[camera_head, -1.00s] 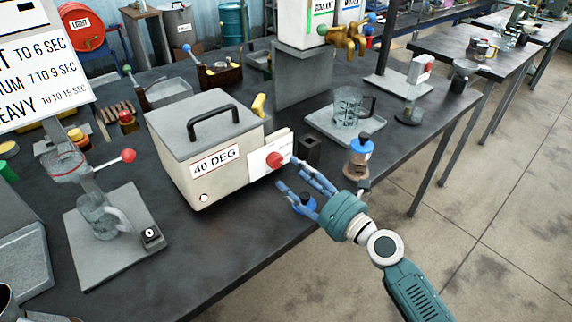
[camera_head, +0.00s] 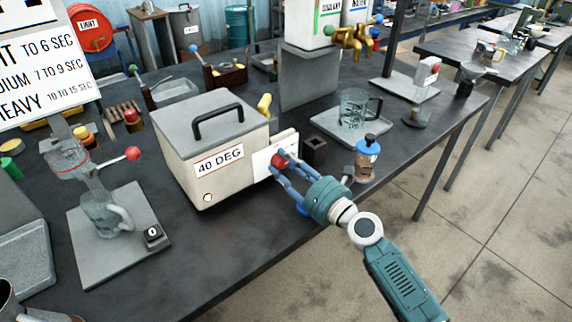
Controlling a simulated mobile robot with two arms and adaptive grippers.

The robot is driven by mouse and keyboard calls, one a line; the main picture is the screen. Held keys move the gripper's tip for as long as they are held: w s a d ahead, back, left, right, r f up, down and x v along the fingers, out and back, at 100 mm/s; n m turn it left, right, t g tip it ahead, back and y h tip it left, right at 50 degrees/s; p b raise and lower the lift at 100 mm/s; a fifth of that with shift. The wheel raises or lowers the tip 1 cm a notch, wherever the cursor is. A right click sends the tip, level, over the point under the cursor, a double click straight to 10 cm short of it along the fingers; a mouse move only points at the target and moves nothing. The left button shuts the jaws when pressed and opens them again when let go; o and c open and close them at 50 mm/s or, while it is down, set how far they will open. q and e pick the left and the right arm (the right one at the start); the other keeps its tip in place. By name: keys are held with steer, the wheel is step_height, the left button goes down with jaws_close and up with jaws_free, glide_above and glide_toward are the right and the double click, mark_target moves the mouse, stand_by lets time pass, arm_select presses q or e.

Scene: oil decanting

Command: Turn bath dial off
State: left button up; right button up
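The bath is a pale box (camera_head: 182,155) with a grey lid, a black handle and a "40 DEG" label, standing on the dark bench. Its red dial (camera_head: 278,160) sits on a white panel (camera_head: 262,162) at the box's right side. My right gripper (camera_head: 278,163) is at the dial, with its blue fingers apart, one on the upper side and one on the lower side of the dial. Whether the fingertips touch the dial cannot be told. My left gripper is not in view.
A small dark open block (camera_head: 314,150) and a blue-capped bottle (camera_head: 366,158) stand close right of my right gripper. A glass jug (camera_head: 353,108) stands on a tray behind. A stand with a red-knobbed lever (camera_head: 133,153) is at left.

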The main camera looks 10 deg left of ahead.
steer(key=shift+w+d+r+n, duration=0.1)
steer(key=shift+r+n, duration=0.05)
steer(key=shift+n, duration=0.15)
steer(key=shift+c, duration=0.2)
steer(key=n, duration=0.4)
steer(key=shift+r+n, duration=0.1)
steer(key=shift+n, duration=0.2)
steer(key=shift+r+n, duration=0.1)
steer(key=shift+n, duration=0.7)
steer(key=shift+r, duration=0.1)
steer(key=o, duration=1.2)
steer(key=shift+c, duration=0.2)
steer(key=shift+f, duration=0.25)
steer(key=shift+s+d+f, duration=0.1)
steer(key=shift+s+d, duration=0.1)
steer(key=v, duration=1.1)
steer(key=shift+s+d, duration=0.15)
steer(key=shift+s, duration=0.05)
